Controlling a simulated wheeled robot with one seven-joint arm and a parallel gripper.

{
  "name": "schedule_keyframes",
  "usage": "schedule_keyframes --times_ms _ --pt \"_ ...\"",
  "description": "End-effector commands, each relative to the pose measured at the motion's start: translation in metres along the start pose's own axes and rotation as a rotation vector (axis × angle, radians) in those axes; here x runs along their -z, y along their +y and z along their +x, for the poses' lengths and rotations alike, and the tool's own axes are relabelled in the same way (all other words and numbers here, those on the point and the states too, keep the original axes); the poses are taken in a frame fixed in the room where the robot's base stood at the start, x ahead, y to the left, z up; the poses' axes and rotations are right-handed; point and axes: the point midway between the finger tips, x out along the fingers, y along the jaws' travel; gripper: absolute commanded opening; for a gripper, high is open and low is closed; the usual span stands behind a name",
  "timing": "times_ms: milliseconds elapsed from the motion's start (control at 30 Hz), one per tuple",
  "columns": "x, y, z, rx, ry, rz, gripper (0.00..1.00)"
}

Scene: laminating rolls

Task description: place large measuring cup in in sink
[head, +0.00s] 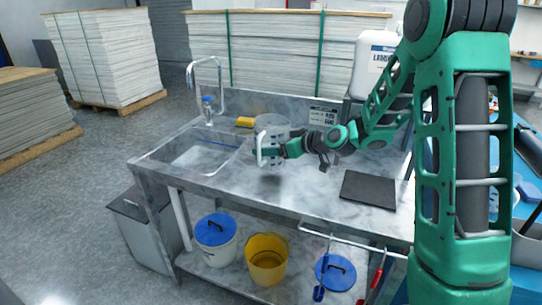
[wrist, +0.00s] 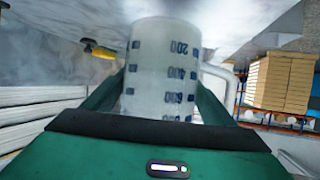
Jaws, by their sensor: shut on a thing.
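The large measuring cup (head: 271,130) is translucent white with a side handle. My gripper (head: 281,150) is shut on it and holds it above the counter, to the right of the sink; a shadow lies on the counter below. In the wrist view the cup (wrist: 163,65) stands between my fingers (wrist: 158,98), with dark blue volume marks on its side and its handle to the right. The sink (head: 196,153) is a rectangular basin at the left end of the counter, and it looks empty apart from a blue strip along its far right rim.
A yellow sponge (head: 244,122) lies behind the sink's right edge. A dark mat (head: 368,190) lies on the counter at right. A white jug (head: 372,65) stands at the back right.

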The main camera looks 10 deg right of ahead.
Motion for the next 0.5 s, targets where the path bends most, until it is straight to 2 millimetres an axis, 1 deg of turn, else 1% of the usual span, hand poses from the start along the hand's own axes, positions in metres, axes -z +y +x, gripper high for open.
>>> schedule_keyframes --times_ms 200,300,500 --pt "-0.026 0.0 0.011 0.001 -0.001 0.003 0.38" --pt "-0.03 0.0 0.013 0.0 0.002 -0.001 0.38" --pt "-0.029 0.0 0.013 0.0 0.002 -0.001 0.38"
